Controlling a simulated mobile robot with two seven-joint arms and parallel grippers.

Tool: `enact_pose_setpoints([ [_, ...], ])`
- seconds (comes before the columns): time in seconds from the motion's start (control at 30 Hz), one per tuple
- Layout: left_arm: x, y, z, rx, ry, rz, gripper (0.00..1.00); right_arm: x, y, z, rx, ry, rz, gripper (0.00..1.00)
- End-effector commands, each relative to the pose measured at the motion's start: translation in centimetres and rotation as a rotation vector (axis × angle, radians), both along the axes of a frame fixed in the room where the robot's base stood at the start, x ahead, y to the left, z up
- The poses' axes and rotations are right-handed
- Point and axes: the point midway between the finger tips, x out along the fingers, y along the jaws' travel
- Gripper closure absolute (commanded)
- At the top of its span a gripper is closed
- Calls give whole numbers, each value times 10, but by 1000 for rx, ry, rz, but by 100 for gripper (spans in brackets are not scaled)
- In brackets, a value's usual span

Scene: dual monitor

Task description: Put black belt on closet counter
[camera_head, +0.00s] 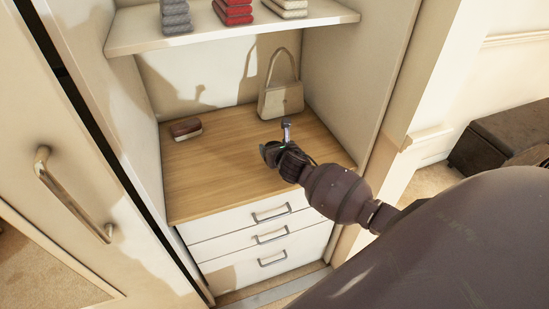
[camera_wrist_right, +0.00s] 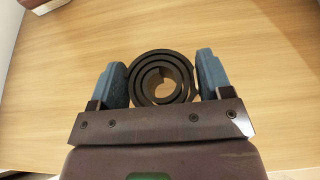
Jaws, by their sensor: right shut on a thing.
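The black belt (camera_wrist_right: 161,78) is rolled into a coil and sits between the two blue fingers of my right gripper (camera_wrist_right: 162,82) in the right wrist view. My right gripper (camera_head: 276,140) shows in the head view over the wooden closet counter (camera_head: 215,178). The counter also fills the background of the right wrist view (camera_wrist_right: 60,90). The belt is mostly hidden by the gripper in the head view. I cannot tell whether the belt touches the counter. My left gripper is not in view.
A beige handbag (camera_head: 281,99) stands at the back right of the counter. A reddish-brown brush-like item (camera_head: 186,128) lies at the back left. A shelf (camera_head: 230,28) with folded cloths hangs above. Drawers (camera_head: 258,235) are below. The counter's left and middle are clear.

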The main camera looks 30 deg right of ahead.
Motion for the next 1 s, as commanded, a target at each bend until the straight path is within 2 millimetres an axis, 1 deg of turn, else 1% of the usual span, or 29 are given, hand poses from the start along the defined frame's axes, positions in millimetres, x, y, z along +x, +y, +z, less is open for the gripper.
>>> enact_pose_setpoints([
  [0.2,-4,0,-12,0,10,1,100,-1,0,-30,3,3,-2,54],
  [0.3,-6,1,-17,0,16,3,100,-1,0,-40,2,4,-2,54],
  [0.57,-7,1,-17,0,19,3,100,0,0,-40,0,0,0,54],
  [0.73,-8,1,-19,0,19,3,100,0,0,-44,-1,1,0,54],
  [0.77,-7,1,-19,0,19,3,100,0,0,-43,-1,1,0,23],
  [0.9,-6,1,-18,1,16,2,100,0,0,-43,0,1,0,2],
  [1.0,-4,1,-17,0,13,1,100,0,0,-43,0,1,0,2],
])
